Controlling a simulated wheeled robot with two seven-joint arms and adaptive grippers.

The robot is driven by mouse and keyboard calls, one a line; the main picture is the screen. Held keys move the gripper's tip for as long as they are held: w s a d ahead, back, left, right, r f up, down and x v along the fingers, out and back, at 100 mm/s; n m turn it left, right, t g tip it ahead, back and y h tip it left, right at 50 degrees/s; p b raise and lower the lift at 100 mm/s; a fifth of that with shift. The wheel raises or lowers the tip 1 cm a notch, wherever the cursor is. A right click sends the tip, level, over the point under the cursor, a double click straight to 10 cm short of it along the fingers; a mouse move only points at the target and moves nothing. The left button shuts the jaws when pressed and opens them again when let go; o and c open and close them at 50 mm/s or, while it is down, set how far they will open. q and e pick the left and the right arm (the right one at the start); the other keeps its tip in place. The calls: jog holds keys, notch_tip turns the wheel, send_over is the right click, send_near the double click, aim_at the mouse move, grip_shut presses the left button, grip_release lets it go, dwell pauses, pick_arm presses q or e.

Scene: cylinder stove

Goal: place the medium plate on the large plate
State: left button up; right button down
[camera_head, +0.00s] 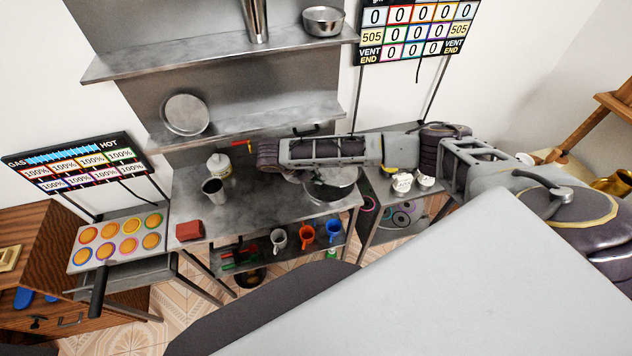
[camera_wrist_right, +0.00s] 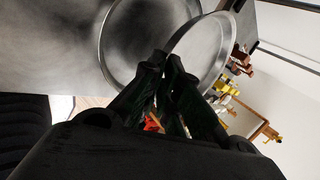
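My right arm reaches across the picture in the head view, and its gripper (camera_head: 310,182) is over the metal counter. In the right wrist view its fingers (camera_wrist_right: 166,62) are nearly together at the rim of a tilted round metal plate (camera_wrist_right: 205,50), which looks like the medium plate. Another round metal plate, seemingly the large one (camera_wrist_right: 140,35), lies flat on the counter beside and behind it. In the head view the plates (camera_head: 338,191) overlap under my gripper, partly hidden by it, so I cannot tell whether they touch. My left gripper is not in view.
A round metal plate (camera_head: 186,114) leans on the lower shelf. Mugs sit below. White cups (camera_head: 402,182) stand at right.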

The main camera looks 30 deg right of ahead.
jog(key=shift+f, duration=1.75)
jog(key=shift+f, duration=0.15)
jog(key=c, duration=1.6)
grip_release()
jog(key=shift+c, duration=0.2)
jog(key=shift+v, duration=0.85)
jog(key=p+v, duration=0.1)
jog(key=v, duration=0.9)
jog(key=shift+r, duration=0.3)
